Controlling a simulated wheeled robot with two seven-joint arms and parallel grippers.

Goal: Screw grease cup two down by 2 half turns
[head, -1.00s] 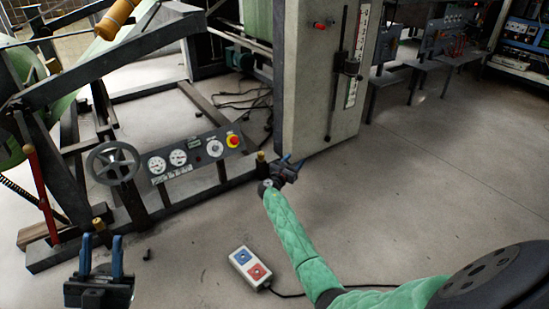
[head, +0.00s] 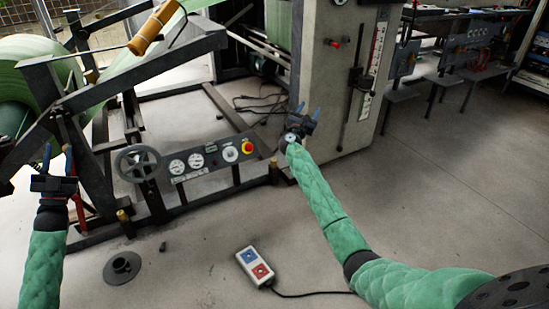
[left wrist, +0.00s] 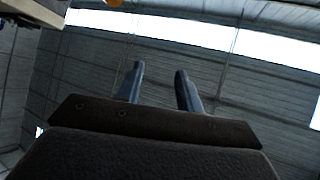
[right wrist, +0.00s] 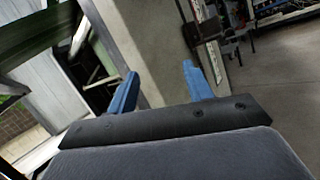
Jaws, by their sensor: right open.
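Two small brass-coloured grease cups stand on the low dark frame rail in the head view: one at the near end (head: 125,222) and one right of the gauge panel (head: 273,172). I see no numbers on them. My right gripper (head: 308,110) is open and empty, fingers pointing up, above and right of the right-hand cup and apart from it. Its spread fingers also show in the right wrist view (right wrist: 160,72). My left gripper (head: 58,152) is open and empty at the far left, fingers pointing up, away from both cups. The left wrist view shows its fingers (left wrist: 159,70) apart against the roof.
A handwheel (head: 138,163) and a gauge panel with a red stop button (head: 212,158) stand above the rail. A grey cabinet (head: 335,90) rises behind my right gripper. A cabled two-button pendant (head: 254,267) and a dark round base (head: 122,267) are on the floor.

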